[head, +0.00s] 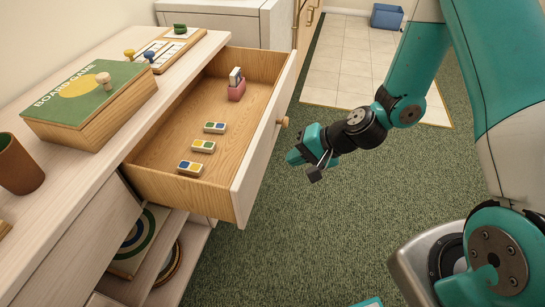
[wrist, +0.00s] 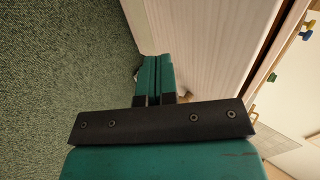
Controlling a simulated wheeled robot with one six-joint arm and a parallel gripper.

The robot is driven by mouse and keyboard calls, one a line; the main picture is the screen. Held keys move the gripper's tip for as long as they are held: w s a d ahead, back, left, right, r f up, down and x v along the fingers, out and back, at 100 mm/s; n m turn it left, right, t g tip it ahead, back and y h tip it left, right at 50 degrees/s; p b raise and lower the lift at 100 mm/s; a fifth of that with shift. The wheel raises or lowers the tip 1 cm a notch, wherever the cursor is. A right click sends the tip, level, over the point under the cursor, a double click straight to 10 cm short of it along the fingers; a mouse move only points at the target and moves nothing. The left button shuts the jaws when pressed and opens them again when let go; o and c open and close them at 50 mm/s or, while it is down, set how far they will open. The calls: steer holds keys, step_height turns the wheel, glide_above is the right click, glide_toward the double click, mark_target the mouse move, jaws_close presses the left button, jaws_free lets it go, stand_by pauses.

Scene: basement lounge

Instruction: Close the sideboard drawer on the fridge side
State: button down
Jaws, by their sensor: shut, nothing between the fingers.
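The sideboard (head: 75,215) stands at the left of the head view, with one drawer (head: 160,176) pulled well out over the carpet. The drawer's pale front (head: 262,150) carries a round wooden knob (head: 285,122). My gripper (head: 294,157) is shut and empty, on the outer side of the drawer front, a little below the knob in the picture. In the wrist view my shut fingers (wrist: 158,62) point towards the pale drawer front (wrist: 205,35). I cannot tell whether they touch it.
The drawer holds several small coloured blocks (head: 203,146) and a pink holder (head: 236,90). A board game box (head: 55,125) and a brown cup (head: 18,165) stand on top. A white unit (head: 232,22) stands beyond the sideboard. Green carpet (head: 290,235) is clear in front.

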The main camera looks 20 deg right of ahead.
mark_target(263, 161)
steer(key=a, duration=0.1)
steer(key=w+a+f, duration=0.1)
steer(key=w+a, duration=0.1)
steer(key=shift+a+f, duration=0.2)
steer(key=shift+a, duration=0.15)
steer(key=shift+w+a, duration=0.4)
steer(key=shift+a, duration=0.25)
